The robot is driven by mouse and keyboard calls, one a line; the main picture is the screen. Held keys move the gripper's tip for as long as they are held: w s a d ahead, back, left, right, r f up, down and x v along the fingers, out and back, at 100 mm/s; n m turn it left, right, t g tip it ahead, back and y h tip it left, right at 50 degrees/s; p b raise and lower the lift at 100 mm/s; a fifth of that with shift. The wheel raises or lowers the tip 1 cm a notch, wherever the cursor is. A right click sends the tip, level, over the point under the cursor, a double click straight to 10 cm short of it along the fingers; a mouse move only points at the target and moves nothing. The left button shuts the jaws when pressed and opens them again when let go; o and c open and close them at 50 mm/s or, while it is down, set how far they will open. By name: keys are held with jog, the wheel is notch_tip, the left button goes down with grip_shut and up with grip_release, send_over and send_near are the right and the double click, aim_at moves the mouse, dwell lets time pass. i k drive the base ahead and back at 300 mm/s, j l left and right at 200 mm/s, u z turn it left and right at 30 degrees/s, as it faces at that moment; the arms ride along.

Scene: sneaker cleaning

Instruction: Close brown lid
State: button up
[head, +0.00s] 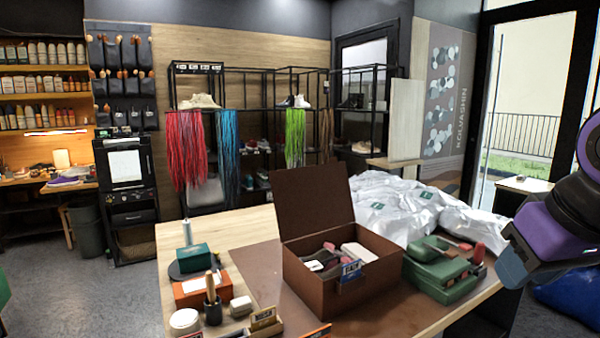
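A brown box (328,291) stands on the table in the middle of the head view. Its brown lid (312,199) is open and stands up at the back of the box, tilted slightly. Several small items, some white and some dark, lie inside the box, and a small blue-and-white card is at its front right. My gripper (512,268) shows at the right edge of the view, to the right of the box and well apart from it. Its fingertips are not clearly visible, so I cannot tell whether it is open or shut.
A green machine or case (436,277) stands close to the right of the box. White bags (405,205) lie behind it. Left of the box are a green box (194,258), an orange box (196,291) and a brush holder (213,309). Bare table (255,245) shows beside the lid.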

aim_at(308, 200)
jog(key=k+j+z, duration=0.15)
jog(key=j, duration=0.25)
jog(key=j+z, duration=0.15)
jog(key=j, duration=0.3)
jog(key=k+j+z, duration=0.15)
jog(key=j, duration=0.25)
jog(key=k+j+z, duration=0.15)
jog(key=j, duration=0.2)
jog(key=k+j+z, duration=0.15)
jog(key=j, duration=0.25)
jog(key=i+j+z, duration=0.15)
jog(key=j+z, duration=0.2)
jog(key=j, duration=0.7)
jog(key=j+z, duration=0.4)
jog(key=j, duration=0.65)
jog(key=i+j, duration=0.15)
jog(key=j, duration=0.45)
jog(key=i+j+z, duration=0.15)
jog(key=j, duration=1.05)
jog(key=i+j+z, duration=0.1)
jog(key=j, duration=0.5)
jog(key=i+j+z, duration=0.15)
jog(key=j, duration=0.5)
jog(key=i+j+z, duration=0.1)
jog(key=j, duration=0.5)
jog(key=i+j+z, duration=0.15)
jog(key=j, duration=0.5)
jog(key=l, duration=1.1)
jog(key=k+z, duration=0.05)
